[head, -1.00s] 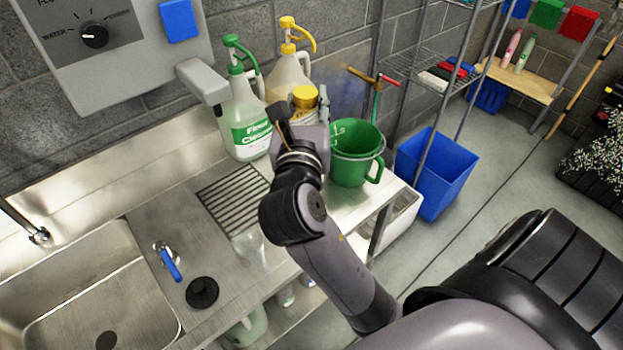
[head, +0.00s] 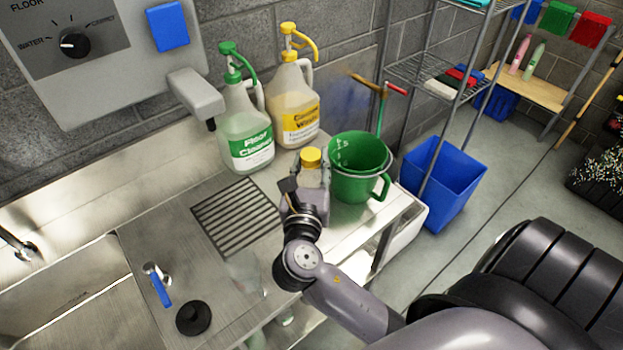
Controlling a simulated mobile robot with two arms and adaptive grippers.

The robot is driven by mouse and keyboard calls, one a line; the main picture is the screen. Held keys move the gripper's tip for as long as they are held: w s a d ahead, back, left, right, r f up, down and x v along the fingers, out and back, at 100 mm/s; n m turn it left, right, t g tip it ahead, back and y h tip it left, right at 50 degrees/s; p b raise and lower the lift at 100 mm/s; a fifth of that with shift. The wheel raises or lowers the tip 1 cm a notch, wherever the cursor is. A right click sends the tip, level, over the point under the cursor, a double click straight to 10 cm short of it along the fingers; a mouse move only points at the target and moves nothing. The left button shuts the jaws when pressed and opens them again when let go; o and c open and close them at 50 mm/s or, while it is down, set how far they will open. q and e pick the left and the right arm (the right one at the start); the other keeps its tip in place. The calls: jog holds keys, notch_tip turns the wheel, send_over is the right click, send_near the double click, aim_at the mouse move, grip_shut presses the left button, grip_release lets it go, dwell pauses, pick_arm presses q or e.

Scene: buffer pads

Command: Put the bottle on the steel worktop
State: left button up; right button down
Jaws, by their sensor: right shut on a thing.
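The bottle (head: 312,172) has a yellow cap and a pale, see-through body. It stands upright at the steel worktop (head: 216,184), left of the green buckets. My right gripper (head: 310,192) is around its body and shut on it, hiding its lower part. I cannot tell whether its base touches the worktop. My left gripper is not in view.
Green buckets (head: 358,165) stand close to the right of the bottle. Floor cleaner (head: 246,130) and yellow-labelled (head: 296,105) jugs stand behind. A drain grate (head: 236,215), black plug (head: 193,318) and blue-handled tap (head: 160,285) lie left.

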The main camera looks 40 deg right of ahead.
jog(key=shift+f, duration=0.95)
notch_tip(320, 180, down, 2)
jog(key=shift+f, duration=0.45)
jog(key=c, duration=1.5)
grip_release()
jog(key=o, duration=0.4)
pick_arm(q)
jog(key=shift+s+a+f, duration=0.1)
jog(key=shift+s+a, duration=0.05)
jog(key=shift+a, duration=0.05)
